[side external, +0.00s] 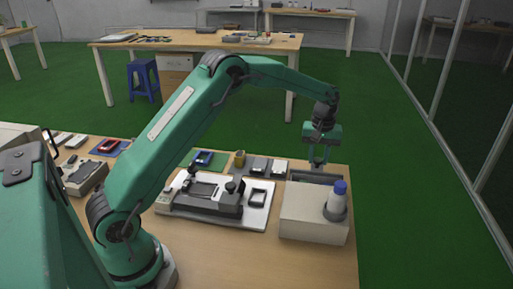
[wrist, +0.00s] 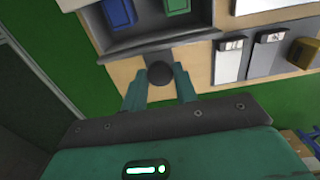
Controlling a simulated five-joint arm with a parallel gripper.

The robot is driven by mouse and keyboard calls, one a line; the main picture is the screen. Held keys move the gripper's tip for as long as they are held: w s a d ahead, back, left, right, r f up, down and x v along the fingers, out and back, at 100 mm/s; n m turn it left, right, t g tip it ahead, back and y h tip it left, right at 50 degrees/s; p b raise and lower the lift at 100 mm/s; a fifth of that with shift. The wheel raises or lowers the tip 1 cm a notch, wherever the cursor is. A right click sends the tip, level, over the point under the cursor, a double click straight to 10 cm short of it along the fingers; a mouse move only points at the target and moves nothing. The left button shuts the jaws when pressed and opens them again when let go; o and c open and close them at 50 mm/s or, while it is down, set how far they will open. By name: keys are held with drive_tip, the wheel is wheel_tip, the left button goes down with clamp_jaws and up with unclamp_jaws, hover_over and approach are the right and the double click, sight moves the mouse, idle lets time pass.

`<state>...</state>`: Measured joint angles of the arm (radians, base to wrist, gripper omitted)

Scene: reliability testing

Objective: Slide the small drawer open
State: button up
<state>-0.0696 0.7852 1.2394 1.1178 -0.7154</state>
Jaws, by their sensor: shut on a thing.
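The small drawer's dark grey tray (wrist: 150,42) shows at the top of the wrist view, with a blue thing (wrist: 120,12) and a green thing (wrist: 177,6) inside. A round dark knob (wrist: 160,73) stands out from its front. My gripper (wrist: 162,76) has one finger on each side of the knob and is shut on it. In the side view, my gripper (side external: 318,164) reaches down at the far side of a beige cabinet (side external: 305,205). The grey drawer (side external: 315,177) sticks out there, partly open. The knob is hidden in that view.
A blue-capped bottle (side external: 337,202) stands on the cabinet. A white board with a test fixture (side external: 210,195) lies to the left. Grey and white small items (side external: 268,166) lie close to the drawer. The table's right edge is near, with green floor beyond.

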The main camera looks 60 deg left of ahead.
drive_tip(key=shift+w+a+r, duration=0.1)
drive_tip(key=shift+w+a, duration=1.7)
drive_tip(key=o, duration=0.5)
wheel_tip(320, 180, up, 5)
drive_tip(key=shift+f, duration=0.1)
